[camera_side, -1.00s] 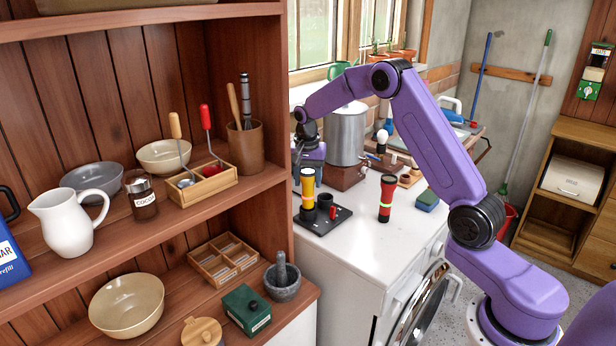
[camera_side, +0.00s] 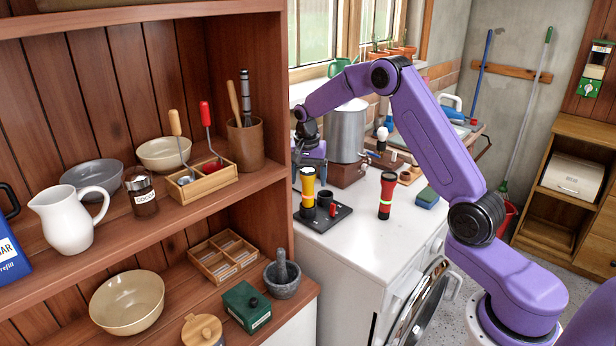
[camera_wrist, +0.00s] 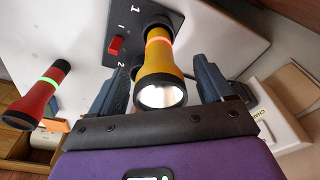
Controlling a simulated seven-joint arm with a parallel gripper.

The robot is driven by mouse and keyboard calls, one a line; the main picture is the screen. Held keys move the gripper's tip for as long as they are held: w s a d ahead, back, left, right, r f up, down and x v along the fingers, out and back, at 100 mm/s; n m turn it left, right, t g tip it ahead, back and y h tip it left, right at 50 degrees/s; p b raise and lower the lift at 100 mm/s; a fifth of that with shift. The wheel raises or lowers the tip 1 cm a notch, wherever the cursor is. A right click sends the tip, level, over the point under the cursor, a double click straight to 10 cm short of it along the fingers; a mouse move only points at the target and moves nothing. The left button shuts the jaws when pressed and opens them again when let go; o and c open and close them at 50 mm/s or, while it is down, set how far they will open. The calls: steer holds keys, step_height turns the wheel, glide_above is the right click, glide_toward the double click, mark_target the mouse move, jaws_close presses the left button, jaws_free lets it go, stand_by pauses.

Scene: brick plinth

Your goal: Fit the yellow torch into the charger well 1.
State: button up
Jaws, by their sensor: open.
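The yellow torch (camera_side: 308,187) stands upright at the left of the black charger (camera_side: 335,216), its head up and its lower end in a black well. The wrist view shows its bright lens and yellow body (camera_wrist: 160,72), with a red glowing ring near the charger. White marks 1 and 2 and a red switch (camera_wrist: 115,46) show on the charger; I cannot tell surely which mark belongs to the torch's well. A second black well (camera_side: 325,199) stands beside the torch, empty. My gripper (camera_wrist: 166,84) is open, one finger on each side of the torch, with gaps visible.
A red torch (camera_side: 387,194) with a green ring stands on the white top to the right. A large grey pot (camera_side: 347,132) stands behind. The wooden shelf (camera_side: 275,180) borders the left.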

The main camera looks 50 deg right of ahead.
steer(key=r, duration=1.2)
steer(key=shift+s+a, duration=0.15)
steer(key=shift+a, duration=0.1)
steer(key=shift+s+a, duration=0.1)
steer(key=shift+s, duration=0.4)
steer(key=s+a+n+g+y, duration=0.1)
steer(key=s+a+n, duration=0.6)
steer(key=s, duration=0.4)
steer(key=s+a+n, duration=0.5)
steer(key=s+a, duration=0.4)
steer(key=s, duration=0.1)
steer(key=s+f+n, duration=0.2)
steer(key=s+n, duration=0.4)
steer(key=s, duration=0.4)
steer(key=s+f+n, duration=0.2)
steer(key=s+n, duration=0.4)
steer(key=s, duration=0.3)
steer(key=shift+s+a+f+y, duration=0.2)
steer(key=shift+s+y, duration=0.1)
steer(key=shift+s, duration=0.1)
